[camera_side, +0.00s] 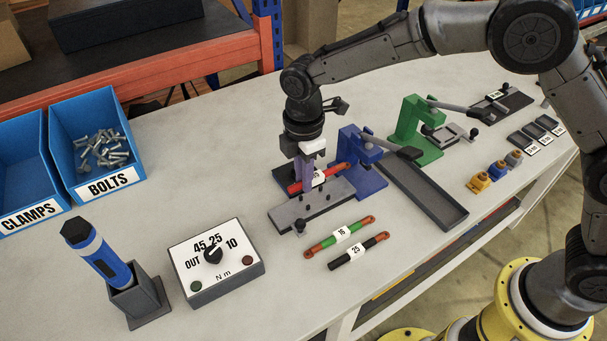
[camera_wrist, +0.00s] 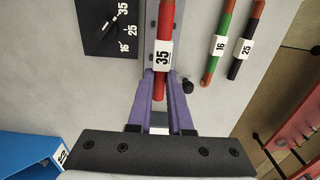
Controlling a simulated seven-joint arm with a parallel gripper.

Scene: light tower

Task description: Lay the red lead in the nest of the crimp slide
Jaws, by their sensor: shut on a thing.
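The red lead (camera_side: 334,173) carries a white label reading 35. My gripper (camera_side: 305,182), with purple fingers, is shut on it near the label. In the wrist view the red lead (camera_wrist: 165,20) runs lengthwise from between the fingertips (camera_wrist: 160,85). The grey slide (camera_side: 312,206) lies in front of the blue press (camera_side: 363,172), and the lead is over or just behind its rear edge. I cannot tell whether the lead touches it. The nest is hidden by the fingers and lead.
A green-and-red lead (camera_side: 340,233) and a black-and-red lead (camera_side: 358,250) lie in front of the slide. A dark tray (camera_side: 425,192) and green press (camera_side: 412,132) are to the right. A torque box (camera_side: 216,262) stands at the front left, with clear bench between.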

